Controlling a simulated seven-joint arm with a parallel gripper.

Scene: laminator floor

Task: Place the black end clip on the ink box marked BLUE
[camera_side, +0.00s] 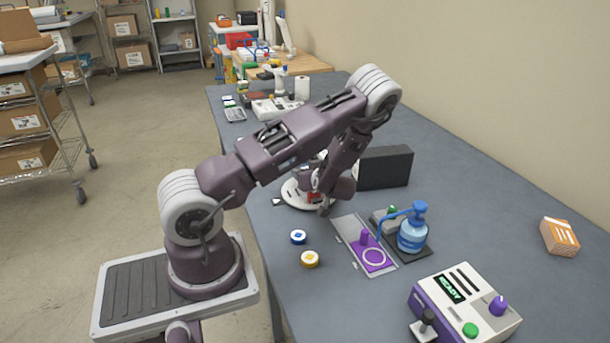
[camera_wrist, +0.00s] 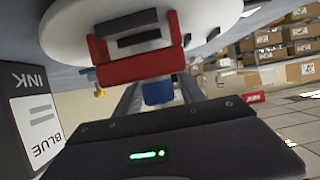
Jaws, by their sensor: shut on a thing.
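My gripper (camera_wrist: 158,84) is shut on a red U-shaped clip (camera_wrist: 138,67), seen in the wrist view with its prongs toward a white round stand. In the side view my gripper (camera_side: 323,207) is low over the table beside this white stand (camera_side: 296,199). The stand also shows in the wrist view (camera_wrist: 205,20). Dark bars show at the stand between the red prongs; I cannot tell whether one is the black end clip. The black ink box (camera_side: 383,167) stands right of my gripper; the wrist view shows its BLUE label (camera_wrist: 38,125) upside down at left.
A blue cap (camera_side: 298,237) and a yellow cap (camera_side: 310,259) lie near the table's left edge. A grey-and-purple plate (camera_side: 350,232), a blue pump bottle (camera_side: 412,235) and a control box (camera_side: 465,305) stand at front right. An orange box (camera_side: 559,237) is farther right.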

